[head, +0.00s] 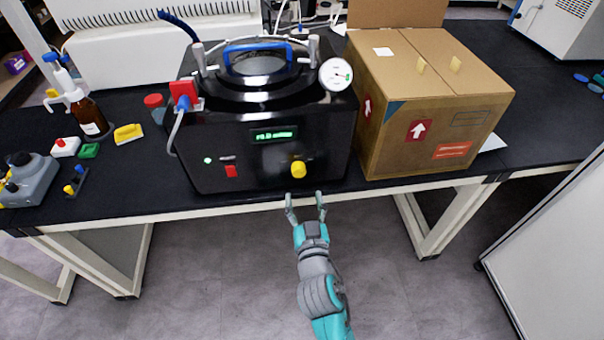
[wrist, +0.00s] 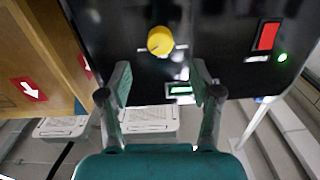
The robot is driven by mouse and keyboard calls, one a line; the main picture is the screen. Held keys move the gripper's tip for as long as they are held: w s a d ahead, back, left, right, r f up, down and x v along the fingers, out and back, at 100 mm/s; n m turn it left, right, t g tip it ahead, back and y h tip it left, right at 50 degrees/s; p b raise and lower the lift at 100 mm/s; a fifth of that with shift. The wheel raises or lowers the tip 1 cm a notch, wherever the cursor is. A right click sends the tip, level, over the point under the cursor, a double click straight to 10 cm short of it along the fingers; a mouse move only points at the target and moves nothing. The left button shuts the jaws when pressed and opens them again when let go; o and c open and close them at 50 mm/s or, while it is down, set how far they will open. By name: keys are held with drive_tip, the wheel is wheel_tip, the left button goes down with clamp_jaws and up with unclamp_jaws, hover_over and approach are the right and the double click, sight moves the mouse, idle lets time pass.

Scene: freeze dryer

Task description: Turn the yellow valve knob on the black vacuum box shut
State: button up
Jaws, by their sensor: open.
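The black vacuum box (head: 240,155) stands on the bench with a green-lit display and a pressure gauge (head: 336,74) on its upper right. The yellow valve knob (head: 298,170) is low on the right of its front face. In the wrist view the knob (wrist: 160,40) shows whole, beyond the fingertips and roughly centred between them. My gripper (head: 306,199) is open and empty, in front of the bench edge, just below and short of the knob. In the wrist view the gripper (wrist: 160,85) has its two fingers spread apart, with nothing between them. I see no contact with the knob.
A cardboard box (head: 410,135) stands close to the right of the vacuum box. A red switch (head: 231,171) is left of the knob. A brown bottle (head: 90,117) and small items lie at the bench's left. The space before the front face is clear.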

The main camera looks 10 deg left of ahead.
sight(300, 174)
drive_tip(key=x, duration=0.8)
drive_tip(key=shift+w+a+f, duration=0.1)
drive_tip(key=shift+w, duration=0.2)
drive_tip(key=c, duration=1.1)
drive_tip(key=shift+c, duration=0.2)
drive_tip(key=shift+n, duration=0.4)
drive_tip(key=n, duration=1.1)
